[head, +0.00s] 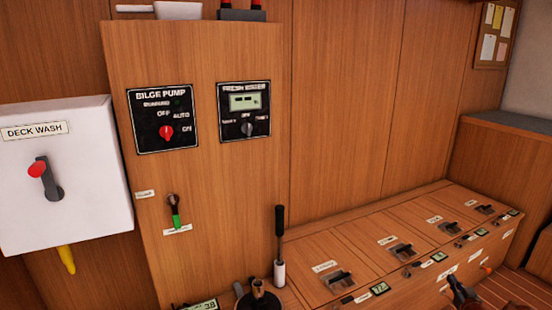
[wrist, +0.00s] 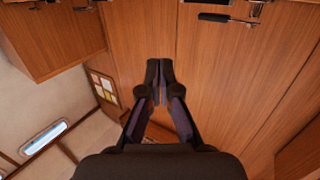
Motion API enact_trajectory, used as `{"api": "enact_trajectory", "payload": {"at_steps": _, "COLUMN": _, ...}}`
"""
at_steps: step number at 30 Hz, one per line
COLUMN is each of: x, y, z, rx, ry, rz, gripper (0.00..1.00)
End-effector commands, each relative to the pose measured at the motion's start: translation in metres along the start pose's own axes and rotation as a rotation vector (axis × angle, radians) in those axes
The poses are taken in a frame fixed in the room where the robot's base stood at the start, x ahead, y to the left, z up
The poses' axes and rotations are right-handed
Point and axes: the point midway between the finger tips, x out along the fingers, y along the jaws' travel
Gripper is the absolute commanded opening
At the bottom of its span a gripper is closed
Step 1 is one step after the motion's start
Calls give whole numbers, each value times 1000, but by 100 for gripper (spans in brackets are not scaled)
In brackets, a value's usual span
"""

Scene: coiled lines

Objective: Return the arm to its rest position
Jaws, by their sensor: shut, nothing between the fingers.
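My gripper (wrist: 160,85) is in the middle of the wrist view, its two dark fingers together and empty. Wood panelling stands beyond the fingertips, and no object is at them. In the head view, a dark jointed shape at the lower right edge looks like part of my arm. The fingertips cannot be made out there.
A wooden panel holds a bilge pump switch (head: 163,120) and a fresh water gauge (head: 244,109). A white deck wash box (head: 62,174) is at left. A bench (head: 330,240) with several latches runs right. A black-handled lever (head: 279,245) stands up. A corkboard (head: 495,34) hangs upper right.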

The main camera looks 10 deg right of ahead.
Motion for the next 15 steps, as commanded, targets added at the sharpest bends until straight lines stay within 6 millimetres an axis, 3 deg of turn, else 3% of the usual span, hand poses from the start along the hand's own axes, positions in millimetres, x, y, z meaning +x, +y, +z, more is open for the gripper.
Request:
{"api": "enact_trajectory", "payload": {"at_steps": 1, "x": 9, "y": -7, "z": -28, "rx": -9, "ry": -16, "rz": 5, "gripper": 0}}
{"api": "enact_trajectory", "payload": {"at_steps": 7, "x": 29, "y": -30, "z": -87, "rx": -32, "ry": -122, "rz": 45, "gripper": 0}}
{"api": "enact_trajectory", "payload": {"at_steps": 15, "x": 36, "y": -74, "z": -161, "rx": -54, "ry": -272, "rz": 87, "gripper": 0}}
